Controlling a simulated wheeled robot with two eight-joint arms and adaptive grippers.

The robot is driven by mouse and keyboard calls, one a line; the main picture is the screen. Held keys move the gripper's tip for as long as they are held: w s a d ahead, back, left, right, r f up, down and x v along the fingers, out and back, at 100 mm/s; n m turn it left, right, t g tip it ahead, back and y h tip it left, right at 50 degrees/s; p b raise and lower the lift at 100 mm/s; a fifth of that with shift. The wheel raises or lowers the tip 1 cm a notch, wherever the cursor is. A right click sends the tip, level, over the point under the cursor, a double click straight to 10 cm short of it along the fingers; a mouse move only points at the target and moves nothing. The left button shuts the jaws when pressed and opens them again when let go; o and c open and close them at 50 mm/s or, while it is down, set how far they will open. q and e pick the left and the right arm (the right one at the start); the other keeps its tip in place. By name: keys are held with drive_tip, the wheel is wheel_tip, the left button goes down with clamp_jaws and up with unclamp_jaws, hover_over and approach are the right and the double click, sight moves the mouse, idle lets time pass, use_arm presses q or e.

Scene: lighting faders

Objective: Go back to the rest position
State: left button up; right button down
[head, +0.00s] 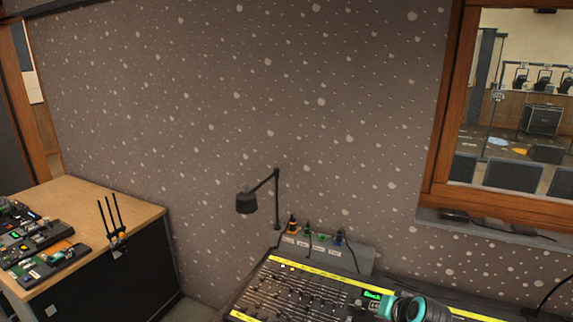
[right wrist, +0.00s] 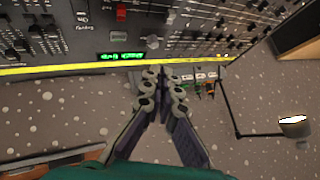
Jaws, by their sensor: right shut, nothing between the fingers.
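My right gripper (right wrist: 163,78) is shut and empty in the right wrist view, its two dark linked fingers together at the tips. Its tips show against the edge of the lighting console, just below the yellow strip. Whether they touch it I cannot tell. In the head view, the teal and black end of my right arm is over the front right of the console (head: 300,290), and the fingertips cannot be made out. The console's fader rows and a green display (right wrist: 121,56) also show in the right wrist view. My left gripper is not in view.
A black desk lamp (head: 247,202) stands behind the console beside a grey connector box (head: 358,254) with cables. A wooden-topped desk (head: 130,208) with equipment and an antenna device (head: 115,235) is at the left. A wood-framed window (head: 440,130) is at the right.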

drive_tip(key=s+a+n+g, duration=0.1)
drive_tip(key=s+a, duration=0.3)
drive_tip(key=s, duration=0.7)
drive_tip(key=s+a+r+n+g+h, duration=0.1)
drive_tip(key=s+a+n, duration=0.2)
drive_tip(key=s, duration=0.8)
drive_tip(key=shift+a+n, duration=0.4)
drive_tip(key=shift+a, duration=0.15)
drive_tip(key=c, duration=2.3)
unclamp_jaws()
